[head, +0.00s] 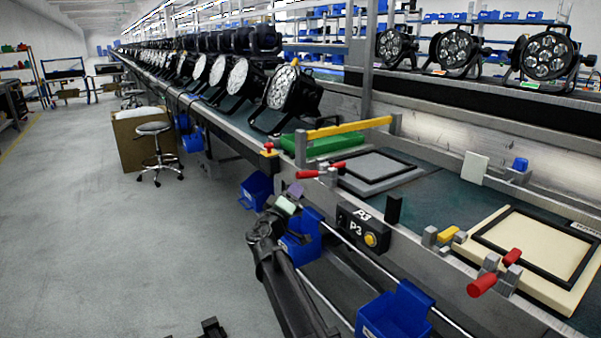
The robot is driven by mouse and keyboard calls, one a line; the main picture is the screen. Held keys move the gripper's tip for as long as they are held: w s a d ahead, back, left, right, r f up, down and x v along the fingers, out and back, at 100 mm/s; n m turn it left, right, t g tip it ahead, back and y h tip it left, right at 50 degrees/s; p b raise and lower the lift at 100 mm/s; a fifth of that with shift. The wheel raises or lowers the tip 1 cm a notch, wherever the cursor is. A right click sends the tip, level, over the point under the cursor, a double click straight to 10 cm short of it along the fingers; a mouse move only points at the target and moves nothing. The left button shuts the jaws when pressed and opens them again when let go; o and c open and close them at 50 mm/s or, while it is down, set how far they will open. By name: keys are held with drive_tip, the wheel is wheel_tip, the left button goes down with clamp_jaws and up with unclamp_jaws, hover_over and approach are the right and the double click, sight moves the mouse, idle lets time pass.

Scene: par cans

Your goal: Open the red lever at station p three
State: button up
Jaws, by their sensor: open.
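A black box labelled P3 (357,228) with a yellow button is on the bench's front edge. To its left, a red-handled lever (308,174) lies by a grey fixture plate with a black frame (375,170). To its right, another red-handled lever (482,286) sits at the corner of a cream plate with a black frame (540,240). The picture does not make clear which lever belongs to P3. My gripper (291,197) is open and empty, with purple and pale green fingertips. It appears left of the P3 box and below the left lever, apart from both.
Blue bins (395,312) hang along the front rail (350,250). A yellow bar (349,128) stands on posts above a green block (325,144). Par cans (292,90) line the bench behind. A stool (155,150) stands left; the floor (110,250) there is clear.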

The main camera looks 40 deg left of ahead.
sight(303, 178)
drive_tip(key=p+x, duration=0.2)
drive_tip(key=x, duration=0.8)
drive_tip(key=shift+w, duration=0.2)
clamp_jaws()
